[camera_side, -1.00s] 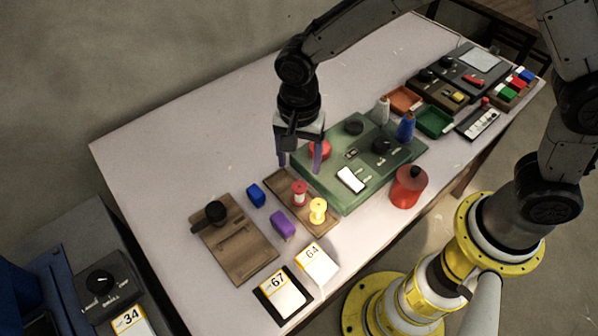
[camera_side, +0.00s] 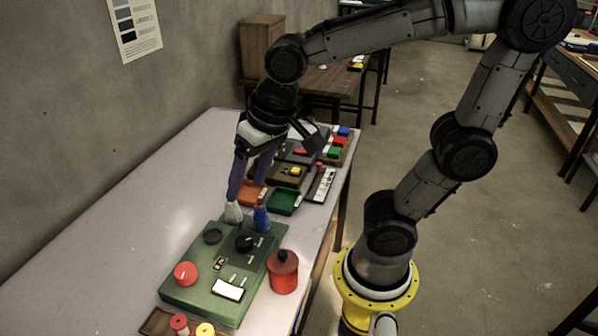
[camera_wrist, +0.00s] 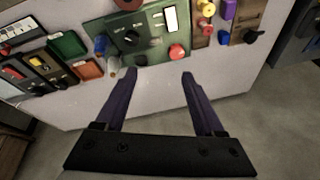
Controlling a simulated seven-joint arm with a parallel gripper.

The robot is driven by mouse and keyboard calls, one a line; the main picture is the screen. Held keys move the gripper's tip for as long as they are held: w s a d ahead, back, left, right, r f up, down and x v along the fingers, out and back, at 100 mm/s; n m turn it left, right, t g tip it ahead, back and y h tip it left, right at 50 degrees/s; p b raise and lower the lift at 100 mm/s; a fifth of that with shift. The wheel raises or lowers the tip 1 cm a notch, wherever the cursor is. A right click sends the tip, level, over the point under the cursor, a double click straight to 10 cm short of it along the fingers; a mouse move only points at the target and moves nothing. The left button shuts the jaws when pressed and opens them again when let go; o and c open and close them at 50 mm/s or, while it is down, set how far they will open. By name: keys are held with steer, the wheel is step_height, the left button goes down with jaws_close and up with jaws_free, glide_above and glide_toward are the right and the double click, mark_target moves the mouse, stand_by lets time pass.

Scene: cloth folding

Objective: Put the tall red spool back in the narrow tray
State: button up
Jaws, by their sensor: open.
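A red spool with a pale top (camera_side: 180,322) stands on a narrow brown wooden tray (camera_side: 155,322) at the bottom edge of the side view, which cuts both off. A yellow spool (camera_side: 205,330) stands beside it. In the wrist view the spools are small at the top, with the red one (camera_wrist: 208,10) near the yellow one. My gripper (camera_side: 247,194) is open and empty, well away from the tray. Its purple fingers point down around the far end of the green panel, near a white cone (camera_side: 233,213) and a blue cone (camera_side: 262,219). It also shows in the wrist view (camera_wrist: 158,74).
The green panel (camera_side: 205,255) with knobs lies between my gripper and the tray. A red canister (camera_side: 283,272) stands at its right. Orange (camera_side: 252,193) and green (camera_side: 284,202) trays lie beyond the cones. The left tabletop is clear.

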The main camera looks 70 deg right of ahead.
steer(key=s+d+n+t, duration=0.1)
steer(key=s+d+n, duration=0.2)
steer(key=s, duration=0.5)
steer(key=shift+d+r+n+t+h, duration=0.15)
steer(key=shift+d+n+t+h, duration=0.2)
steer(key=shift+d, duration=0.2)
stand_by(0.5)
